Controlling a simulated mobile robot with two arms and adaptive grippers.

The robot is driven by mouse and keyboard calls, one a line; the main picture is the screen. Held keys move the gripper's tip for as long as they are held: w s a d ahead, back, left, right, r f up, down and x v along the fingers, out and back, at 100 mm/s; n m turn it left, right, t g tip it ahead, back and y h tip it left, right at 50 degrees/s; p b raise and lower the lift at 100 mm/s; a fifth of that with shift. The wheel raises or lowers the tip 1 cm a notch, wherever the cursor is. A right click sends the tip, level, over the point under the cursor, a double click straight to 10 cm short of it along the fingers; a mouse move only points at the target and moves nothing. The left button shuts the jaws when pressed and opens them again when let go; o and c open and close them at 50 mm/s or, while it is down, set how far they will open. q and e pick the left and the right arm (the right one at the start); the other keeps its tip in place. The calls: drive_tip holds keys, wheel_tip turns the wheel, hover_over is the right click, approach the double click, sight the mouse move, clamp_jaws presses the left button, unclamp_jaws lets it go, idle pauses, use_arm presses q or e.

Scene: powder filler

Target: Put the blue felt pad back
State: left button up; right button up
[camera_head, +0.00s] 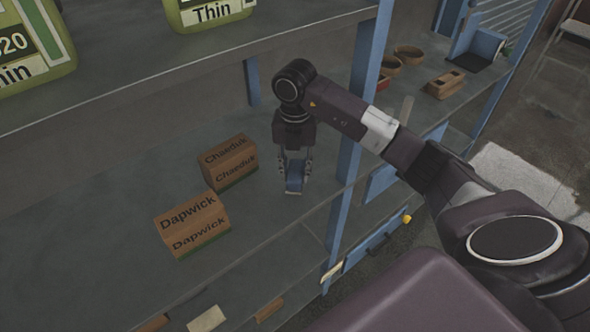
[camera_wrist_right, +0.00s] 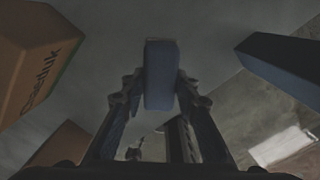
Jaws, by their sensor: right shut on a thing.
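The blue felt pad (camera_head: 294,178) is a small blue block with a pale lower edge. My right gripper (camera_head: 294,172) points down and is shut on it, just above or at the grey shelf (camera_head: 285,225); I cannot tell whether the pad touches the shelf. In the right wrist view the blue pad (camera_wrist_right: 160,75) sits upright between the two fingertips (camera_wrist_right: 160,88). My left gripper is not in view.
Two brown boxes, Chaeduk (camera_head: 228,163) and Dapwick (camera_head: 192,225), stand left of my right gripper. A blue post (camera_head: 347,160) rises close on its right. Shelf space around the pad is clear.

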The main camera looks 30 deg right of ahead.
drive_tip(key=shift+f, duration=0.35)
drive_tip(key=shift+f, duration=0.1)
drive_tip(key=shift+f, duration=0.15)
drive_tip(key=o, duration=1.1)
